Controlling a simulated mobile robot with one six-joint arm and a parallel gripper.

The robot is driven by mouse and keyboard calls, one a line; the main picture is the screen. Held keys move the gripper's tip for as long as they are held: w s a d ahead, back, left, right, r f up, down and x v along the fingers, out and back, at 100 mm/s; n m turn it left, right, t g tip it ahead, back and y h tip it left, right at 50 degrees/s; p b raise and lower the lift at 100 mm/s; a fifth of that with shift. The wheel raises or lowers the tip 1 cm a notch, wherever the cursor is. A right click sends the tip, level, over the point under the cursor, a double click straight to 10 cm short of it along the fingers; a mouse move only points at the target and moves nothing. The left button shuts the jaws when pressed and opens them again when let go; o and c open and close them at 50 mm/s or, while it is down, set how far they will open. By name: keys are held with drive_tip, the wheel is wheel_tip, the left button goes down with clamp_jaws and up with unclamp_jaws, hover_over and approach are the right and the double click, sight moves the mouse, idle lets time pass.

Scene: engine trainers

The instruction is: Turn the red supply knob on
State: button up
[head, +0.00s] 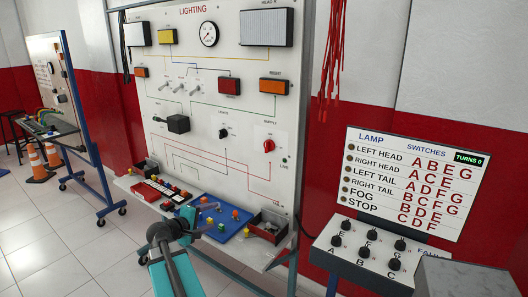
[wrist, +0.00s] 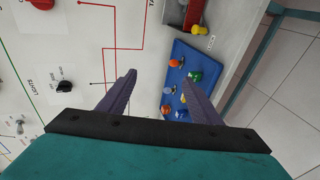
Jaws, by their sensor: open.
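The red supply knob (head: 268,145) is on the right part of the white LIGHTING panel (head: 215,104), under the word SUPPLY. Its small pointer is too small to read. In the wrist view a red knob (wrist: 40,4) is cut off by the top left edge, beyond my left finger. My gripper (wrist: 158,77) is open and empty, its two purple fingers spread in front of the panel, apart from the knob. In the head view my arm reaches up from the bottom toward the panel's lower shelf, well below the knob.
A black lights knob (wrist: 64,86) is left of my fingers. A blue tray (head: 205,232) with coloured pieces lies on the shelf, beside a dark box (head: 268,226). A switch console (head: 368,250) and a lamp chart (head: 405,180) reading TURNS 0 stand at right.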

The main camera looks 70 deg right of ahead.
sight(265, 147)
drive_tip(key=s+d+r+g+h, duration=0.1)
drive_tip(key=s+d+r, duration=0.2)
drive_tip(key=r, duration=0.4)
drive_tip(key=s+d+r+g+h, duration=0.1)
drive_tip(key=s+d+r, duration=0.1)
drive_tip(key=s+r, duration=0.2)
drive_tip(key=s+d+r+m+g+h, duration=0.1)
drive_tip(key=s+d+r+h, duration=0.1)
drive_tip(key=r, duration=0.8)
drive_tip(key=shift+s+d+p, duration=0.45)
drive_tip(key=shift+s+d, duration=0.2)
drive_tip(key=shift+d, duration=0.2)
drive_tip(key=p+x, duration=0.3)
drive_tip(key=x, duration=0.9)
drive_tip(key=shift+w+d+r, duration=0.1)
drive_tip(key=shift+p+x, duration=0.35)
drive_tip(key=shift+x, duration=0.5)
drive_tip(key=c, duration=1)
drive_tip(key=shift+c, duration=0.4)
